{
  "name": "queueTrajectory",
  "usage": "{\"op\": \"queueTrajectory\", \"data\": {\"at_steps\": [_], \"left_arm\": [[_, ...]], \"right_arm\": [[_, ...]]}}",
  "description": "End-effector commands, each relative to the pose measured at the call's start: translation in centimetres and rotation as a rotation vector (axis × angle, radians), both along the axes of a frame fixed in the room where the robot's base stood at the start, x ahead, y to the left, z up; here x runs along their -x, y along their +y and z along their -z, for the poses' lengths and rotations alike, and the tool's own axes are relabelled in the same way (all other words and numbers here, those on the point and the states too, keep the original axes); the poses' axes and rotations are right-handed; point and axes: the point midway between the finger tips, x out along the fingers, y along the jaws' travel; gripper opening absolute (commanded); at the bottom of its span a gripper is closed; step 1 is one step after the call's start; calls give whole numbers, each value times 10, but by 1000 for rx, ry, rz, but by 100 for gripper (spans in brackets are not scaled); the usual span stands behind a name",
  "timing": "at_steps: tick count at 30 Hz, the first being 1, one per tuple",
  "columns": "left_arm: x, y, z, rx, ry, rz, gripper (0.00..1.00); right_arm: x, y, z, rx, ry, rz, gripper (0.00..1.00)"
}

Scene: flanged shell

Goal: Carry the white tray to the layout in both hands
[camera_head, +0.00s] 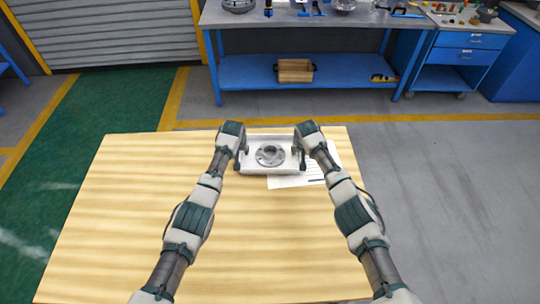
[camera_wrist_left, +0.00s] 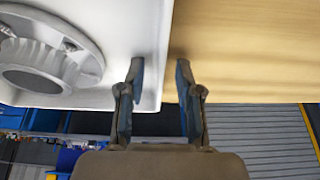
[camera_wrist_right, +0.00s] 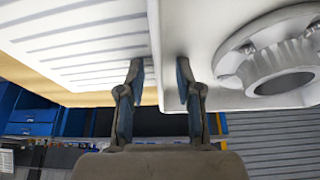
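The white tray (camera_head: 256,171) rests near the far edge of the wooden table, with a grey flanged shell (camera_head: 270,155) inside it. The shell also shows in the left wrist view (camera_wrist_left: 45,60) and right wrist view (camera_wrist_right: 270,55). The layout, a white printed sheet (camera_head: 315,174), lies beside and partly behind the tray at its right. My left gripper (camera_head: 241,154) is at the tray's left side; its open fingers (camera_wrist_left: 160,85) straddle the side wall. My right gripper (camera_head: 299,154) is at the right side; its open fingers (camera_wrist_right: 160,80) straddle that wall, above the sheet.
The wooden table (camera_head: 130,220) is bare to the left and in front of the tray. Beyond a floor gap stands a blue workbench (camera_head: 300,70) with a wooden crate (camera_head: 294,71) on its lower shelf. A blue tool cart (camera_head: 465,55) is at the back right.

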Motion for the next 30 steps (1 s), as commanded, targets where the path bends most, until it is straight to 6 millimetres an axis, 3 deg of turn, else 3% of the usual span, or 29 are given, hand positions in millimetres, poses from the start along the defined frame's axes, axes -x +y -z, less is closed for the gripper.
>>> {"op": "queueTrajectory", "data": {"at_steps": [4, 8, 9, 20, 30], "left_arm": [[0, 0, 0, 0, 0, 0, 34], [0, 0, 0, 0, 0, 0, 2], [0, 0, 0, 0, 0, 0, 0], [0, 0, 0, 1, 0, 0, 0], [-2, -1, -17, 2, -12, 1, 0]], "right_arm": [[0, 0, 1, 0, 2, 0, 34], [0, 0, 1, 1, 2, 0, 2], [0, 0, 1, 1, 2, 0, 0], [1, 0, 1, 0, 3, 0, 0], [-1, 1, -15, -1, -8, -2, 0]]}}
